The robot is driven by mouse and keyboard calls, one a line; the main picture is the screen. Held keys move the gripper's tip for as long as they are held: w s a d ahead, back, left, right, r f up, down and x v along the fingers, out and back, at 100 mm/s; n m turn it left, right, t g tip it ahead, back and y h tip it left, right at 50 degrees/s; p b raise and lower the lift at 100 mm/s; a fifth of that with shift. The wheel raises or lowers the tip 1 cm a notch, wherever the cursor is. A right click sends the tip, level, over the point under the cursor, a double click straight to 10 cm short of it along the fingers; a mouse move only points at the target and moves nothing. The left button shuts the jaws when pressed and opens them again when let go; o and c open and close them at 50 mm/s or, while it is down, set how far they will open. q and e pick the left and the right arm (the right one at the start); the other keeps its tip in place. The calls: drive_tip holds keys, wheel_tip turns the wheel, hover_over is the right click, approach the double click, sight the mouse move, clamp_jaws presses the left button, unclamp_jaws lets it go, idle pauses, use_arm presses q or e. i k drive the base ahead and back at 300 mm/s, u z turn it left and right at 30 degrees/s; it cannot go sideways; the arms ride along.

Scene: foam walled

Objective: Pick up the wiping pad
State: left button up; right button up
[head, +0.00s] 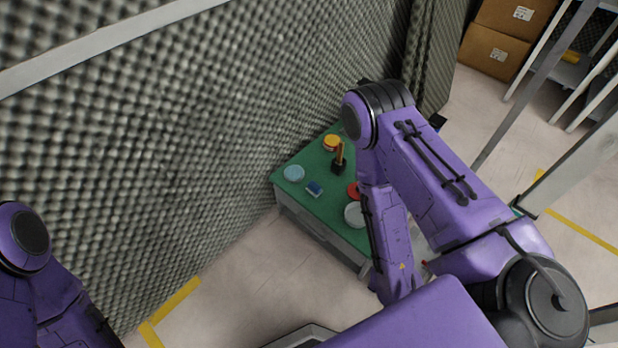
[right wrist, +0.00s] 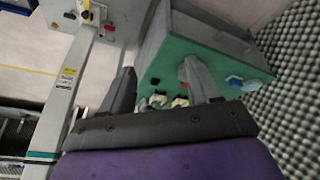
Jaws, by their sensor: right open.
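A small blue block, which looks like the wiping pad (head: 314,188), lies on the green tabletop (head: 322,208) in the head view. It sits between a light-blue disc (head: 294,173) and a red piece (head: 353,190). In the right wrist view a blue item (right wrist: 234,80) shows near the table's edge; I cannot be sure it is the pad. My right gripper (right wrist: 160,82) is open and empty, its fingers apart, with the green table beyond it. In the head view my right arm hides that gripper. Only part of my left arm shows at the lower left; its gripper is out of view.
A yellow disc (head: 331,142), a black stand with a yellow handle (head: 339,161) and a pale round dish (head: 355,214) share the tabletop. A foam wall (head: 190,120) runs along the table's left. Cardboard boxes (head: 497,50) and metal frames stand at the upper right.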

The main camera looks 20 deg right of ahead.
sight(315, 189)
drive_tip(key=z, duration=0.45)
drive_tip(key=i, duration=0.9)
drive_tip(key=z, duration=0.05)
